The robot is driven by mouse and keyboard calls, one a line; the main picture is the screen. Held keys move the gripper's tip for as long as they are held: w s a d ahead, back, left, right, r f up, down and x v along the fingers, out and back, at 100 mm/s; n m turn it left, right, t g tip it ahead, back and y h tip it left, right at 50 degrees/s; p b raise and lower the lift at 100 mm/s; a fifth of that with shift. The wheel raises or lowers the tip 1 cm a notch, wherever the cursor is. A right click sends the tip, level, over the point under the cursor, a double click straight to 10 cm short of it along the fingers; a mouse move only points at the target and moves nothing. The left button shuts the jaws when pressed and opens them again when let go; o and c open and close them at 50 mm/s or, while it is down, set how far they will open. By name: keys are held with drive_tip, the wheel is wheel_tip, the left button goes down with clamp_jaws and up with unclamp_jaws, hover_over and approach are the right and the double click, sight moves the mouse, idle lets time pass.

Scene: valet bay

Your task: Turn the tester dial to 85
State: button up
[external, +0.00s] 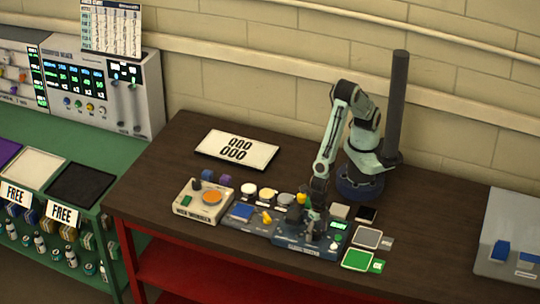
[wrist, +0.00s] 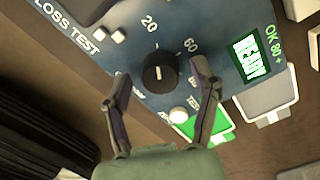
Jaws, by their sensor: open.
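The tester is a blue panel marked "GLOSS TEST" (wrist: 105,60); it also shows in the external view (external: 290,243). Its black round dial (wrist: 158,74) carries a short white mark pointing roughly up, between the printed 20 and 60. Other scale figures are partly hidden by my fingers. A green display (wrist: 249,57) reads "READY", beside the label "OK 80+". My gripper (wrist: 161,76) is open, its fingers on either side of the dial. I cannot tell whether they touch it. In the external view my gripper (external: 315,222) is down over the tester and hides the dial.
A white button (wrist: 178,114) sits just below the dial. Green and grey cards (external: 358,259) lie right of the tester. A wax warmer box (external: 202,203) and small pots stand to its left.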

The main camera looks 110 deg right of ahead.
clamp_jaws()
drive_tip(key=shift+m, duration=0.3)
drive_tip(key=m, duration=0.5)
drive_tip(key=shift+m, duration=0.3)
drive_tip(key=m, duration=0.5)
drive_tip(key=shift+m, duration=0.3)
drive_tip(key=m, duration=1)
drive_tip(key=shift+m, duration=0.4)
